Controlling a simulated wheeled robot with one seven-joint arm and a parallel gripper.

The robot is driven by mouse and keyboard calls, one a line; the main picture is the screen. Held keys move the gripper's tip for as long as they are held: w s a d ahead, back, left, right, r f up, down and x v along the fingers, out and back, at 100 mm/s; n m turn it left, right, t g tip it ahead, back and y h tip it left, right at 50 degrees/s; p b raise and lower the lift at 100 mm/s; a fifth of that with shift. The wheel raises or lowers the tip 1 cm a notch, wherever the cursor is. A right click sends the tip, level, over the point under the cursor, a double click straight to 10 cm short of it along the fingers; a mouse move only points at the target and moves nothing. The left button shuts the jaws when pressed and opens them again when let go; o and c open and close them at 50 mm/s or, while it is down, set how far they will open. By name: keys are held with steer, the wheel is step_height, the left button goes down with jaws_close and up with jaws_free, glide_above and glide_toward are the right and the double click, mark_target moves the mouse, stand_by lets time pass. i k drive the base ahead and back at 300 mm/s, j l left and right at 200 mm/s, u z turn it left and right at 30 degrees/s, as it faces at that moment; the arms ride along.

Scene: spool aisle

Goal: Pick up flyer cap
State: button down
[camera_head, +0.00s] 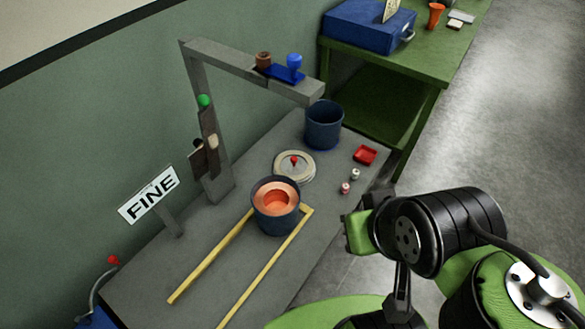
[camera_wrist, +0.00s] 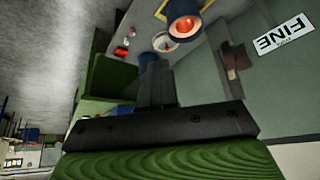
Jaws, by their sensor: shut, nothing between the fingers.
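A pale round disc with a red knob (camera_head: 308,170) lies flat on the grey bench, between two dark blue pots; it looks like the flyer cap. It also shows in the wrist view (camera_wrist: 164,43), beyond my fingers and apart from them. My gripper (camera_wrist: 157,72) is shut and empty, its dark fingers together. In the head view my wrist is right of the bench edge, and the fingers cannot be made out clearly there.
A blue pot with a copper spool (camera_head: 275,222) stands by yellow rails (camera_head: 212,255). Another blue pot (camera_head: 324,130) stands behind the disc. A grey post with an overhead arm (camera_head: 240,66) rises at the left. A red tray (camera_head: 365,155) and two small spools lie near the right edge.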

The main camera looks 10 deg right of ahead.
mark_target(297, 166)
steer(key=i+l+u, duration=0.2)
steer(key=u, duration=0.2)
steer(key=i+l+u, duration=0.1)
steer(key=l+u, duration=0.3)
steer(key=i+l+u, duration=0.1)
steer(key=l+u, duration=0.7)
steer(key=i, duration=0.05)
